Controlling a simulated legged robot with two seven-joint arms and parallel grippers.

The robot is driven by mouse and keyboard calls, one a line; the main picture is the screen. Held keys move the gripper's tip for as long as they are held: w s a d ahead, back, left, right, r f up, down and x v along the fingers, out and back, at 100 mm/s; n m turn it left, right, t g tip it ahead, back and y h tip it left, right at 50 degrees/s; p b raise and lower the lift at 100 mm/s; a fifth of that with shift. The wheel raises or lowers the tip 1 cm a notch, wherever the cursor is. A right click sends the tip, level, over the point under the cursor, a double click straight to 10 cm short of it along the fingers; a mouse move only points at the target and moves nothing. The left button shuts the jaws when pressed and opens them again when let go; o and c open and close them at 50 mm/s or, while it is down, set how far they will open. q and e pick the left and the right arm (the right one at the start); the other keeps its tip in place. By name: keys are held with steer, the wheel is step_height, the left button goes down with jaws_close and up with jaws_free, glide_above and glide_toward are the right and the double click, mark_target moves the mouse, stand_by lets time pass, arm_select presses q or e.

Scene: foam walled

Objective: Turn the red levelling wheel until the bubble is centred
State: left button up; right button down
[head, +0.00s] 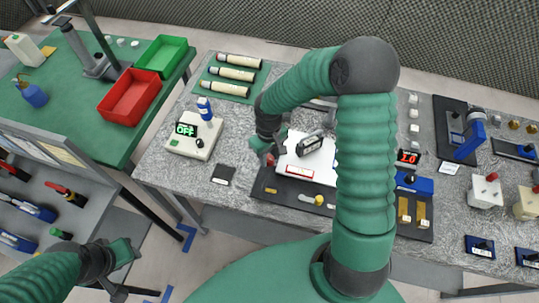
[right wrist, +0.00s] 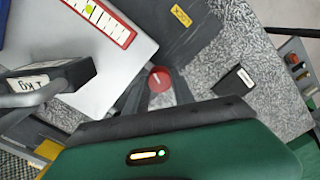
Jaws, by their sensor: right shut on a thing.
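The red levelling wheel (right wrist: 159,78) sits at the edge of a white plate (right wrist: 150,48). My right gripper (right wrist: 160,88) is shut on the wheel, with a finger on either side; in the head view the wheel (head: 270,160) is partly covered by the gripper. A red-framed bubble level (right wrist: 112,27) lies on the plate; a yellow-green bubble shows near the upper picture edge, where the vial is cut off, so I cannot tell whether it is centred. The level (head: 301,173) is small in the head view. My left gripper (head: 124,254) hangs away from the table at lower left; its jaw state is unclear.
A 1 kg weight (right wrist: 48,80) stands on the plate, close to my right gripper. A small black block (right wrist: 233,80) lies on the table nearby. A white device with an OFF display (head: 194,134) stands left of the plate. My right arm hides part of the table.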

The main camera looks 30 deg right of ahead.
steer(key=shift+w+r, duration=0.1)
steer(key=shift+r, duration=0.05)
steer(key=shift+a+n+p, duration=0.1)
steer(key=shift+n+p, duration=0.2)
steer(key=shift+r+n+p, duration=0.1)
steer(key=shift+n+p, duration=0.7)
steer(key=n+p, duration=0.2)
steer(key=shift+r+n, duration=0.1)
steer(key=shift+n, duration=0.2)
steer(key=n+p, duration=0.2)
steer(key=n, duration=0.1)
steer(key=shift+f+n+p, duration=0.2)
steer(key=shift+n+p, duration=0.85)
steer(key=shift+n, duration=0.55)
steer(key=c, duration=1.3)
jaws_free()
steer(key=shift+c, duration=0.2)
